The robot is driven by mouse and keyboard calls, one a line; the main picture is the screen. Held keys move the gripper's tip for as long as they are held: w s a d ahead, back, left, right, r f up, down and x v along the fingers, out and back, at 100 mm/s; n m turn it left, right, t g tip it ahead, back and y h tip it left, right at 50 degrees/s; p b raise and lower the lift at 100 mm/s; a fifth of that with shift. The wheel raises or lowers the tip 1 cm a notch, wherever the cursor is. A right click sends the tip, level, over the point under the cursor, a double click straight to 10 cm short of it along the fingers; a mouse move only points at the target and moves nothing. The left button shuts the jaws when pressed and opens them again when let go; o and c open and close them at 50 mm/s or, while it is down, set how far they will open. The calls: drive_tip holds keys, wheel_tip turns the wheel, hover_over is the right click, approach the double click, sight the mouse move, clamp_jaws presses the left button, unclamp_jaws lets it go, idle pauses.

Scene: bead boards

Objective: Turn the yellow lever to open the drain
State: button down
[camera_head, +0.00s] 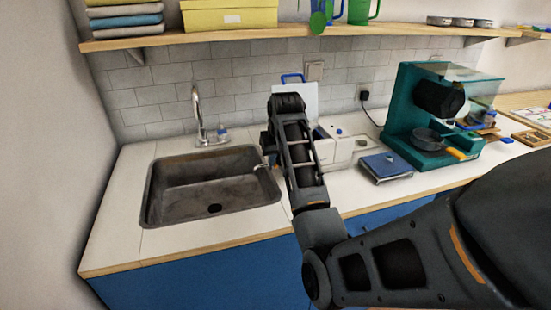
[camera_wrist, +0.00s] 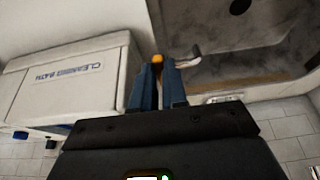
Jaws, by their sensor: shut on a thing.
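The yellow lever (camera_wrist: 157,58) shows in the wrist view as a small yellow-orange knob between the tips of my gripper (camera_wrist: 158,70). The gripper's two blue fingers are shut on it. A curved metal drain spout (camera_wrist: 186,60) sticks out beside the lever toward the sink; its end also shows in the head view (camera_head: 262,166). The white box marked "CLEANING BATH" (camera_wrist: 85,72) is beside the fingers, at left in the wrist view. In the head view my arm hides the lever and the fingertips.
The grey sink (camera_head: 165,210) lies left of my arm, with a tap (camera_head: 197,110) behind it. The white bath unit (camera_head: 345,150), a blue-topped scale (camera_head: 386,166) and a teal machine (camera_head: 405,115) stand to the right. A shelf (camera_head: 230,37) runs above. The front-left counter is clear.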

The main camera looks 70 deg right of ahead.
drive_tip(key=shift+w+a, duration=0.1)
drive_tip(key=shift+w+d+m+g+y+b, duration=0.1)
drive_tip(key=shift+w+m+g+b, duration=0.8)
drive_tip(key=shift+m, duration=2.05)
drive_tip(key=shift+w+d+m+g+y+b, duration=0.1)
drive_tip(key=shift+w+m+g+b, duration=0.35)
drive_tip(key=shift+w+m+g, duration=1.65)
drive_tip(key=shift+d+m+g+y+b, duration=0.15)
drive_tip(key=shift+m+b, duration=0.55)
drive_tip(key=shift+m, duration=3.15)
drive_tip(key=c, duration=1.2)
unclamp_jaws()
drive_tip(key=shift+o, duration=0.2)
